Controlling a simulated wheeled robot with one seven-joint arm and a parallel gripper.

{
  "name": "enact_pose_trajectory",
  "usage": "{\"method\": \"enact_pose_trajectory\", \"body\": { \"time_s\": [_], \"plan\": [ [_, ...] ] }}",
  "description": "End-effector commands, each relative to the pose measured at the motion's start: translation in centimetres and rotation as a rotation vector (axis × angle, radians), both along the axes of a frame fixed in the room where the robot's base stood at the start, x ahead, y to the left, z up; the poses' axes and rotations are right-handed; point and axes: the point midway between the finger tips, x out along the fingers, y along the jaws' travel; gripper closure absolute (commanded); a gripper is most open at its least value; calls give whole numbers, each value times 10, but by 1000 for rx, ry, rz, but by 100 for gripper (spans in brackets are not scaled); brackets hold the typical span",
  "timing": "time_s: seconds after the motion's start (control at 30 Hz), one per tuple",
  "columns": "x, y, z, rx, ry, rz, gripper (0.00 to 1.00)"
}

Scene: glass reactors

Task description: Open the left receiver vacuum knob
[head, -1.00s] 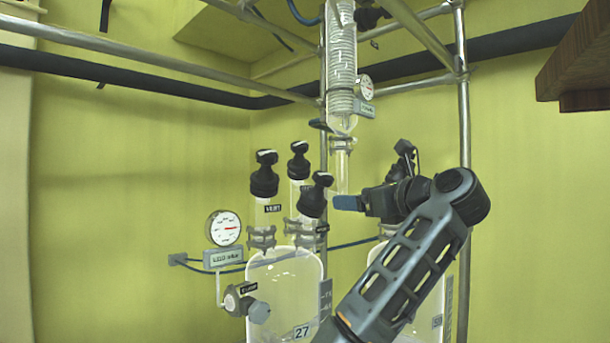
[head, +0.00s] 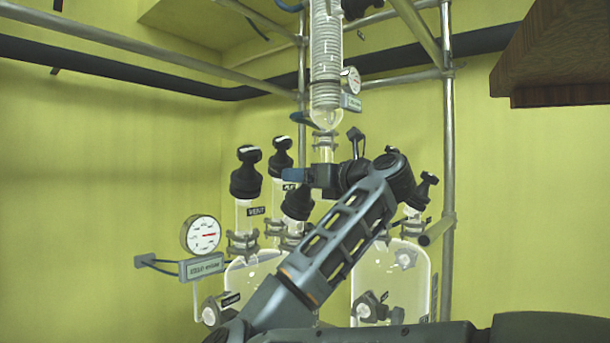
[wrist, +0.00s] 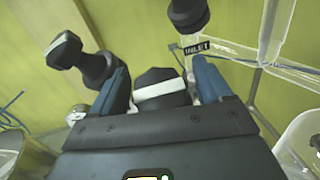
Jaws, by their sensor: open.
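The left receiver (head: 244,277) is a clear glass vessel with several black-capped knobs on top. The left knob (head: 246,172) is labelled VENT. A rear knob (head: 281,157) stands behind; its label is partly covered. A front knob (head: 297,204) is tilted and sits just below my gripper (head: 296,175); its label is not readable, so I cannot confirm it as the vacuum knob. In the wrist view my gripper (wrist: 161,68) is open, with a black knob with a white stripe (wrist: 160,90) between its blue fingers. Contact cannot be told.
A knob (wrist: 78,58) is close to the left finger, and one by an INLET label (wrist: 188,14) is beyond the right. A gauge (head: 201,235) stands left. The right receiver (head: 408,282), glass column (head: 326,60) and metal post (head: 447,150) are nearby. A wooden shelf (head: 560,60) overhangs upper right.

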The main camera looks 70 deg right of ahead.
Motion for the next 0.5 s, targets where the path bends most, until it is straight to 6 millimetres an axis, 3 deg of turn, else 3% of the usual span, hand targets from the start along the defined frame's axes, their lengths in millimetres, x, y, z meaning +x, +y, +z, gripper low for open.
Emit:
{"method": "enact_pose_trajectory", "body": {
  "time_s": [0.33, 0.5],
  "plan": [
    [4, -2, -1, 0, 0, -1, 23],
    [4, -2, -1, 0, 0, -1, 39]
  ]
}}
